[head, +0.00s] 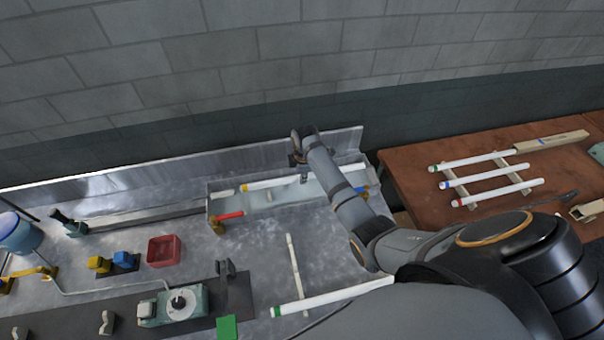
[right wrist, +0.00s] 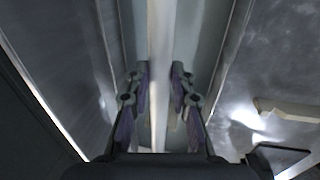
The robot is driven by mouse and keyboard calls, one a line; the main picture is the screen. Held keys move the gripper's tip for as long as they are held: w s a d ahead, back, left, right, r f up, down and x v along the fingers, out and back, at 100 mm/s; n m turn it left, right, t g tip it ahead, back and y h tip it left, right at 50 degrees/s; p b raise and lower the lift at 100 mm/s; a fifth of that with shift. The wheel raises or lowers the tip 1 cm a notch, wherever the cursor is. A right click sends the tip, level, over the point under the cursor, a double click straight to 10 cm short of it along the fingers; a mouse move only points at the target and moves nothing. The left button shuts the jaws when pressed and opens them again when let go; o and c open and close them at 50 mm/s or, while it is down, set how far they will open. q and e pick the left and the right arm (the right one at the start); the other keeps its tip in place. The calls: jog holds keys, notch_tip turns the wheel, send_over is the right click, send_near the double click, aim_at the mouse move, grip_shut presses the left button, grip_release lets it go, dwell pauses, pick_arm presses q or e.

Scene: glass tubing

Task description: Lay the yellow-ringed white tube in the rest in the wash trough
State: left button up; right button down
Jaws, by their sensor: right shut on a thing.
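The yellow-ringed white tube (head: 285,181) lies lengthwise over the wash trough (head: 270,212), its yellow ring toward the left end. My right gripper (head: 299,160) reaches in from the right above the trough's back side. In the right wrist view the white tube (right wrist: 160,70) runs between the fingers of my right gripper (right wrist: 160,105), which is shut on it. I cannot tell whether the tube touches the rest, which is not clearly visible; my arm covers part of the trough's right end. My left gripper is not in view.
A red-handled part (head: 231,215) is at the trough's front left. A green-ringed tube (head: 335,299) lies in front, across a pale rail (head: 294,262). A red bin (head: 164,250) stands left. Several ringed tubes lie on a rack (head: 462,191) on the brown table (head: 415,190).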

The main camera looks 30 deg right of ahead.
jog(key=c, duration=1.1)
grip_release()
jog(key=shift+r, duration=0.1)
jog(key=shift+c, duration=0.2)
jog(key=shift+r, duration=0.4)
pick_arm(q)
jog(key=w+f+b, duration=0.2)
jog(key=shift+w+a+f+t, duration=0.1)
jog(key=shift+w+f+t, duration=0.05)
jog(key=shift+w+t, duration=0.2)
pick_arm(e)
notch_tip(320, 180, up, 12)
jog(key=s, duration=0.2)
jog(key=shift+s+a, duration=0.15)
jog(key=shift+a, duration=0.15)
